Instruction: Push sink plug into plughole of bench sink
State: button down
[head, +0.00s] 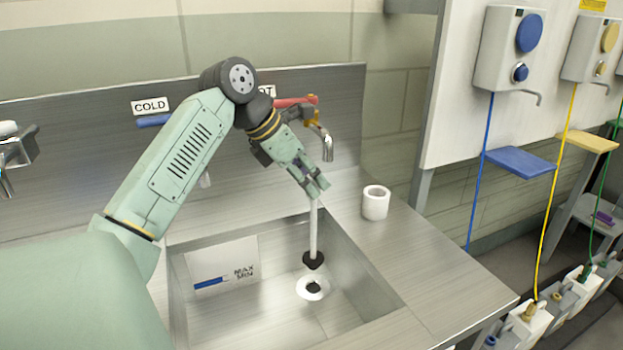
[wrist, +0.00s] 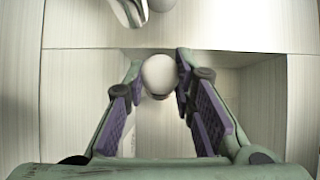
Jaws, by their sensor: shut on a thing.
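The sink plug (head: 313,260) is a black stopper at the lower end of a white upright rod. My gripper (head: 318,190) is shut on the top of the rod and holds it roughly upright over the sink. The wrist view shows the rod's round white top (wrist: 159,75) between my fingers (wrist: 158,88); the stopper is hidden there. The plughole (head: 313,287) is a dark hole in a white ring on the floor of the bench sink (head: 385,275). In the head view the stopper appears just above the plughole, apart from it.
A gold-and-chrome tap (head: 327,147) with a red lever stands behind my gripper. A white roll (head: 375,203) stands on the bench right of the sink. A MAX/MIN label (head: 222,268) is on the sink's wall. Wall dispensers (head: 509,48) hang at the right.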

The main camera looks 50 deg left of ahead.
jog(key=b, duration=0.4)
send_over(313, 226)
jog(key=shift+s+a+f, duration=0.1)
jog(key=shift+a+f, duration=0.1)
jog(key=shift+f, duration=1.25)
jog(key=shift+a+f, duration=0.15)
jog(key=shift+f, duration=1.25)
jog(key=shift+f+b, duration=0.95)
jog(key=shift+f, duration=0.35)
